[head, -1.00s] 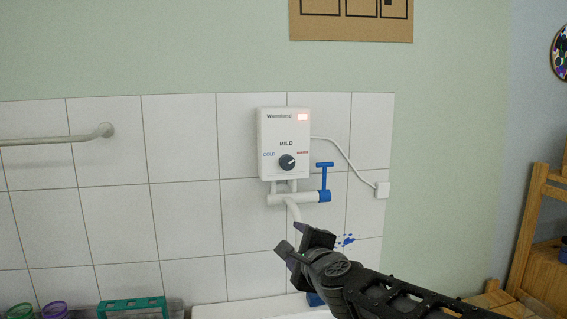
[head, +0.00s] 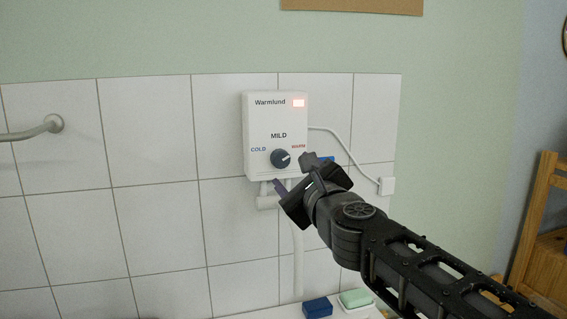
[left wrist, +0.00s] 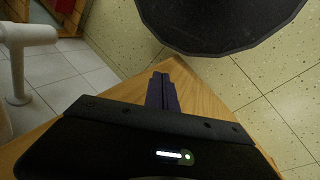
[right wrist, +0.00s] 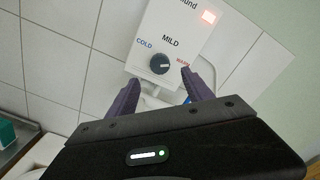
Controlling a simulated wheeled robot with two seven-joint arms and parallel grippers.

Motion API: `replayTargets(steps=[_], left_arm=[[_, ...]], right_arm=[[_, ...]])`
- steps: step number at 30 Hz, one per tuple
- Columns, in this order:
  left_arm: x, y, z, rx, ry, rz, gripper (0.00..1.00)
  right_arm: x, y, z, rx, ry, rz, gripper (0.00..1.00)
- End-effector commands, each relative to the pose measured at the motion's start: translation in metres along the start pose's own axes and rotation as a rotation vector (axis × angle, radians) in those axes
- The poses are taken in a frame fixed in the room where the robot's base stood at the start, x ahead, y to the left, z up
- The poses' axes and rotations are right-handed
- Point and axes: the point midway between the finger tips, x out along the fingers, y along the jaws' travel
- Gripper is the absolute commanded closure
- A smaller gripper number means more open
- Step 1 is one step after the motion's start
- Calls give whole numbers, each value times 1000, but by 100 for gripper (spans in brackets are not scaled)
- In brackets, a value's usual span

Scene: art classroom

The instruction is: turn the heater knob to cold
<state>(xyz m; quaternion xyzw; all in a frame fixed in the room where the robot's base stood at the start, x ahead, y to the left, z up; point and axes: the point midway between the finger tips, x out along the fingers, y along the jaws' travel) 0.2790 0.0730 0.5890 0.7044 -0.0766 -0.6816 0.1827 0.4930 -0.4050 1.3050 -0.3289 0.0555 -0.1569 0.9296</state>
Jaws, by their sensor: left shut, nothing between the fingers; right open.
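The white heater box (head: 262,118) hangs on the tiled wall, with COLD at the left, MILD above and WARM at the right of its dark round knob (head: 281,159). The knob's light pointer line aims to the upper right, towards WARM. My right gripper (head: 294,176) is open, just below and right of the knob, and apart from it. In the right wrist view the knob (right wrist: 160,64) shows beyond and between the two purple fingers (right wrist: 156,84). My left gripper (left wrist: 166,92) is shut and empty in the left wrist view, away from the heater.
A white pipe (head: 297,255) runs down, and a cable leads to a wall socket (head: 387,186). A blue block (head: 317,308) and a green soap (head: 355,299) lie below. A rail (head: 40,128) is at left.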

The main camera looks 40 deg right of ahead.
Motion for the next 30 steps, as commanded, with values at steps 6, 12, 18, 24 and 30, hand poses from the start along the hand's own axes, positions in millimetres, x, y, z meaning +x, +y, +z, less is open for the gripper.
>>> replayTargets(steps=[6, 12, 18, 24, 30], left_arm=[[6, -2, 0, 0, 1, 0, 100], [10, -4, 0, 0, 1, 0, 100], [10, -4, 0, 0, 1, 0, 100], [10, -4, 0, 0, 1, 0, 100], [10, -4, 0, 0, 1, 0, 100]], right_arm=[[23, 2, -2, 0, 0, 2, 41], [55, 2, -1, -1, 0, 2, 41], [74, 1, -1, -1, 1, 1, 41], [76, 0, 0, -1, 0, -1, 41], [76, 0, 0, -1, 0, 0, 49]])
